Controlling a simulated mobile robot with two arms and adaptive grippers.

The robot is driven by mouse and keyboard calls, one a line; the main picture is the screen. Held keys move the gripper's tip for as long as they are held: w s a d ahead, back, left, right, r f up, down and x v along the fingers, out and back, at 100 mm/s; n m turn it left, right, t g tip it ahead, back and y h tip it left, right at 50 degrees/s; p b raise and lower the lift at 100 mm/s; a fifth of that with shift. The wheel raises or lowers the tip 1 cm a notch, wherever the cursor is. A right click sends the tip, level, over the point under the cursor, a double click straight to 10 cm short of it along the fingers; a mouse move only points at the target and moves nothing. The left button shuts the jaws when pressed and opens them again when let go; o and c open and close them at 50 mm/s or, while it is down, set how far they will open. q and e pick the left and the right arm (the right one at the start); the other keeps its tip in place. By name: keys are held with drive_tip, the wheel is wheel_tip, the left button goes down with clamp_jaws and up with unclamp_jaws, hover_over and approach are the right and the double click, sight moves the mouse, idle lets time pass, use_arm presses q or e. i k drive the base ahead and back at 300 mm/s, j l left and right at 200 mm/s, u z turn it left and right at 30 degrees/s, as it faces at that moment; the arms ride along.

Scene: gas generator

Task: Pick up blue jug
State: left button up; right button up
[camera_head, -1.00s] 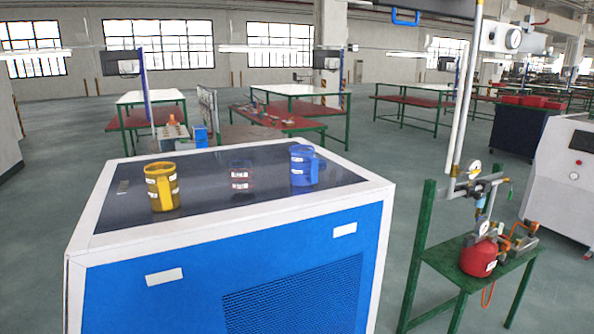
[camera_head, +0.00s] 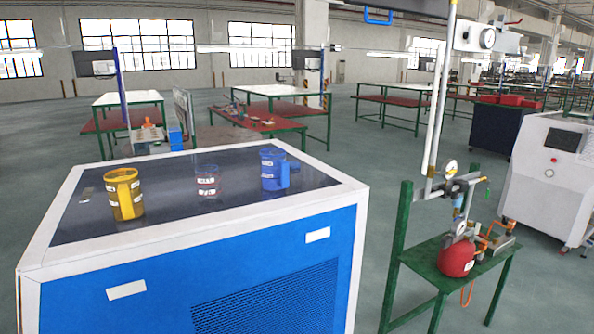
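The blue jug (camera_head: 273,170) stands upright on the dark top of a white and blue cabinet, near its right end, with its handle toward the right. A clear jug (camera_head: 207,181) with white labels stands to its left. All three are apart from each other. Neither of my grippers shows in the head view.
The cabinet (camera_head: 262,239) fills the lower left. A green stand (camera_head: 437,256) with a red tank (camera_head: 456,259) and pipes stands to its right. A white machine (camera_head: 546,170) is at far right. Open floor lies between these and the back tables.

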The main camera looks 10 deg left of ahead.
sight(273, 165)
drive_tip(key=i+l+z, duration=0.65)
drive_tip(key=i+z, duration=0.25)
drive_tip(key=i+l+z, duration=0.1)
drive_tip(key=i+z, duration=0.35)
drive_tip(key=i+l, duration=0.1)
drive_tip(key=i, duration=0.65)
drive_tip(key=i+l, duration=0.1)
drive_tip(key=i, duration=0.6)
